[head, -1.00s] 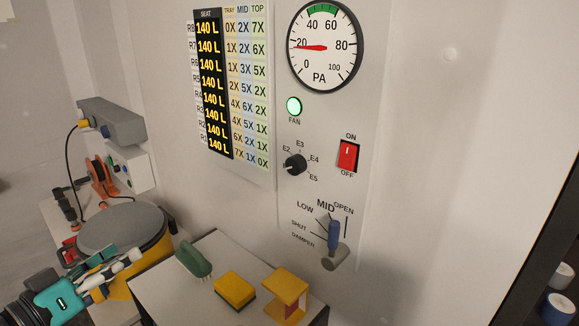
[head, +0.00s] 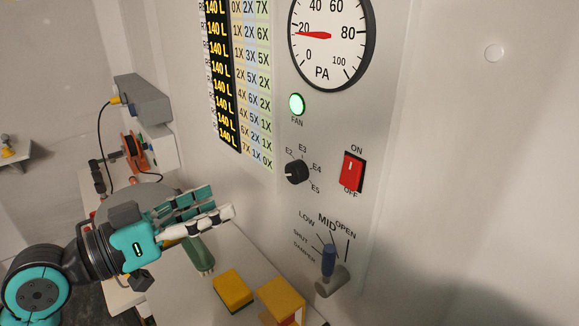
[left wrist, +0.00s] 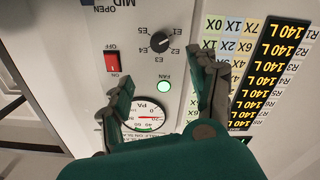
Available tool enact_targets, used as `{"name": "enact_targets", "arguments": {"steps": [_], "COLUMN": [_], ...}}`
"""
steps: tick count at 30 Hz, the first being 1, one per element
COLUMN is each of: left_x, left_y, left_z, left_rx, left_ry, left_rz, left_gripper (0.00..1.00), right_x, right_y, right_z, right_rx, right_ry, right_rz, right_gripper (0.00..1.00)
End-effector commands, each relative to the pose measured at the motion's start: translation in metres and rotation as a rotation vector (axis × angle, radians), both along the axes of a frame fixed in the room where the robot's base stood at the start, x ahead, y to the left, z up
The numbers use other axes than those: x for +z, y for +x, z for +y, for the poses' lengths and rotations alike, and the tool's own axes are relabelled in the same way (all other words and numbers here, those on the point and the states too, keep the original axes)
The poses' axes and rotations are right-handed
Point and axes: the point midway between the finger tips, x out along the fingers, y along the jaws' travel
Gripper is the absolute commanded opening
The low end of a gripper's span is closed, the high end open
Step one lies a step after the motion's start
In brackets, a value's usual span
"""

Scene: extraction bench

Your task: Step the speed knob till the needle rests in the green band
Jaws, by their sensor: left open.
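The speed knob (head: 296,171) is a round black knob on the grey wall panel, ringed by E labels; it also shows in the left wrist view (left wrist: 160,41). Its exact setting is too small to tell. The PA gauge (head: 330,45) has a red needle near 20. Its green band is cut off in the head view, but a green strip shows on the gauge in the left wrist view (left wrist: 146,113). My left gripper (head: 222,202) is open and empty, left of and below the knob, apart from it. My right gripper is not in view.
A lit green fan lamp (head: 297,104) sits above the knob. A red switch (head: 352,171) is right of it, and a blue-handled damper lever (head: 329,262) below.

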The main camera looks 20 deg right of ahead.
Motion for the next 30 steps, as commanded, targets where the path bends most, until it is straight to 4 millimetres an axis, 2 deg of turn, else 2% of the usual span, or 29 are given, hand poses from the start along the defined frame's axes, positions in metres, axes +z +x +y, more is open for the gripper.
{"name": "enact_targets", "arguments": {"steps": [1, 5, 16, 22, 30], "left_x": [0.006, 0.006, 0.004, 0.002, 0.000], "left_y": [0.004, 0.014, 0.039, 0.047, 0.049], "left_z": [-0.012, -0.039, -0.110, -0.129, -0.133], "left_rx": [-0.003, -0.002, -0.002, 0.000, 0.001], "left_ry": [-0.004, -0.004, -0.001, -0.001, 0.001], "left_rz": [0.003, 0.004, 0.002, 0.001, -0.001], "left_gripper": [0.61, 0.61, 0.61, 0.61, 0.61], "right_x": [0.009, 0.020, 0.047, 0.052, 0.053], "right_y": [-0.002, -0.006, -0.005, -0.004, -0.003], "right_z": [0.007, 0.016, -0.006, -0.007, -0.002], "right_rx": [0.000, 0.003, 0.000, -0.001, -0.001], "right_ry": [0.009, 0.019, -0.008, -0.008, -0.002], "right_rz": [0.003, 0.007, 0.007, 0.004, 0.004], "right_gripper": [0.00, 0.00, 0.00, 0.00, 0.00]}}
